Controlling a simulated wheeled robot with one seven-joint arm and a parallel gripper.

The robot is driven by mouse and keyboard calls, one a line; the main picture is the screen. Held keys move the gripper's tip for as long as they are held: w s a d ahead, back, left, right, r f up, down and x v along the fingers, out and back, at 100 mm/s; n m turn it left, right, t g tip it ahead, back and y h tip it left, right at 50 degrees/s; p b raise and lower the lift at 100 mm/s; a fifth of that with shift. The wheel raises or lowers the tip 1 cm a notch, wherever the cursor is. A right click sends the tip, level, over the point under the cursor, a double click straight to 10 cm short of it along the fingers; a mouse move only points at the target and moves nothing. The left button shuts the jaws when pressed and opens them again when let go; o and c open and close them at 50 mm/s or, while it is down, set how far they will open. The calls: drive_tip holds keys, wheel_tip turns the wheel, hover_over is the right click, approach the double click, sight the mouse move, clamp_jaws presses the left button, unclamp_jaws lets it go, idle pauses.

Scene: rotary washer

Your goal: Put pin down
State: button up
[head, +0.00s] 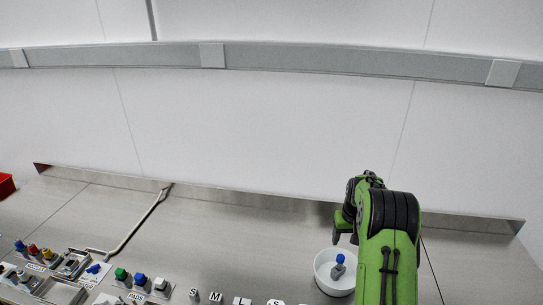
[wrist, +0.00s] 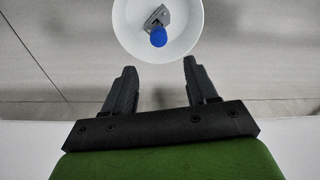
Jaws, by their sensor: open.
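A grey piece with a round blue top, which appears to be the pin (head: 339,262), is inside a white round bowl (head: 320,275) at the lower right of the head view. In the wrist view the pin (wrist: 158,36) shows inside the bowl (wrist: 125,35), with its blue top toward my gripper. My gripper (wrist: 159,66) is open, with nothing between its fingers. The bowl's rim shows just beyond the fingertips. In the head view my gripper (head: 341,226) is just behind the bowl, partly hidden by my green arm.
The steel bench holds colored knobs and small fixtures (head: 141,279) at the lower left. Lettered white pieces (head: 216,296) sit along the front edge. A bent pipe (head: 135,226) lies at left. A white wall stands behind. The middle of the bench is clear.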

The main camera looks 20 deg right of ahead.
drive_tip(key=s+a+r+n+t+b, duration=0.1)
drive_tip(key=s+a+r+b, duration=0.1)
drive_tip(key=s+a+r, duration=0.4)
drive_tip(key=s+a+r+t+b, duration=0.1)
drive_tip(key=s+a+r, duration=0.2)
drive_tip(key=a+r, duration=0.6)
drive_tip(key=s+a+n+t+b, duration=0.1)
drive_tip(key=s+a, duration=0.3)
drive_tip(key=s, duration=0.6)
drive_tip(key=s+a+n+t+b, duration=0.1)
drive_tip(key=s+a, duration=0.3)
drive_tip(key=s, duration=0.7)
drive_tip(key=shift+a+r+b, duration=0.25)
drive_tip(key=shift+a+b, duration=0.05)
drive_tip(key=shift+b, duration=0.2)
